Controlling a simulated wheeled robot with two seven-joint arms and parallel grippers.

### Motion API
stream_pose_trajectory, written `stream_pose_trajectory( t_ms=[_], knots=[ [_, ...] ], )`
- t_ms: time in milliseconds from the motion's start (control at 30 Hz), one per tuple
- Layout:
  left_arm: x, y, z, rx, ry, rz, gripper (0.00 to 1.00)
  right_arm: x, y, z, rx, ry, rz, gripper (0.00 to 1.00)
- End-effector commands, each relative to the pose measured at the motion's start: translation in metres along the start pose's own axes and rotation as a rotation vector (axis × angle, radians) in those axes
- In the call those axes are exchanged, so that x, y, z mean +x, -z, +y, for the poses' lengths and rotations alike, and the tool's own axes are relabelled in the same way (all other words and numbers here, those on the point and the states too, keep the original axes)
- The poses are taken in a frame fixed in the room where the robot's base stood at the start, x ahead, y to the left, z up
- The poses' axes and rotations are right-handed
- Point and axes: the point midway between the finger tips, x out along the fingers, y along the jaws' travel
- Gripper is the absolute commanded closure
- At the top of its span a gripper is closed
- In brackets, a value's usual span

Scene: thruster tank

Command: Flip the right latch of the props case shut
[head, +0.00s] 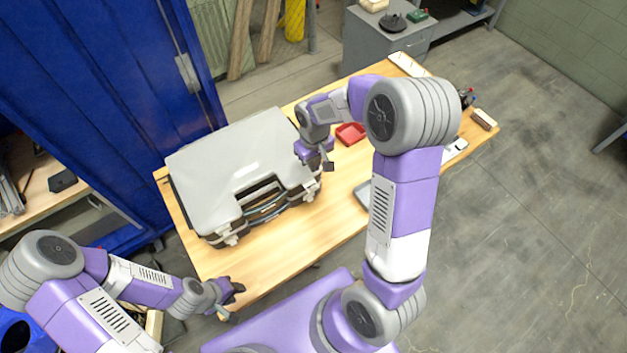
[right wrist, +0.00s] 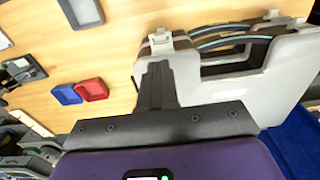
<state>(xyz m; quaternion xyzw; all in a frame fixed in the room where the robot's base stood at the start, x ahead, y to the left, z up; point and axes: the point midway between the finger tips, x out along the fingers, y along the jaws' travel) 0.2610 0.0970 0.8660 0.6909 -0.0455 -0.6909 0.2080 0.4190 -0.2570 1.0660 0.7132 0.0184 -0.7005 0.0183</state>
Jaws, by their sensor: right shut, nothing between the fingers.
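The props case (head: 235,150) is a closed grey case lying on the wooden table, its dark handle facing me. Its left latch (head: 230,238) is at the near left corner. Its right latch (head: 310,192) is at the near right corner and also shows in the right wrist view (right wrist: 161,41), pale, just beyond the fingertips. My right gripper (head: 328,165) is shut and empty beside that corner. In the right wrist view its fingers (right wrist: 157,72) overlap the case edge; contact with the latch cannot be told. My left gripper (head: 235,301) is open and empty by the table's near edge.
A red tray (head: 351,133) lies right of the case; a blue tray (right wrist: 66,94) shows beside it in the right wrist view. A grey tray (head: 363,194) lies nearer me, partly behind my right arm. A blue cabinet (head: 100,90) stands left. The table front (head: 290,250) is clear.

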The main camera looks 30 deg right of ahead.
Motion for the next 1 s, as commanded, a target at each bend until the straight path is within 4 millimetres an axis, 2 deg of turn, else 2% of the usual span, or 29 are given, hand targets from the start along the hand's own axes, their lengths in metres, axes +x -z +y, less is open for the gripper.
stream_pose_trajectory(
  t_ms=[33,200,433,633,1000],
  knots=[
    [0.001,0.0,0.0,0.0,0.0,0.0,0.64,0.013,-0.002,0.0,0.001,0.0,-0.007,1.0],
    [0.001,0.0,0.0,0.0,0.0,0.0,0.64,0.051,-0.002,0.0,0.001,0.0,-0.007,1.0],
    [0.0,0.0,0.0,0.0,0.0,0.0,0.64,0.088,-0.001,0.0,0.001,0.0,-0.004,1.0],
    [-0.001,0.0,0.0,0.0,0.0,0.0,0.64,0.102,-0.001,0.0,0.001,0.0,-0.001,1.0],
    [0.0,0.0,0.0,0.0,0.0,0.0,0.64,0.103,0.0,0.0,0.001,0.0,0.001,1.0]
  ],
)
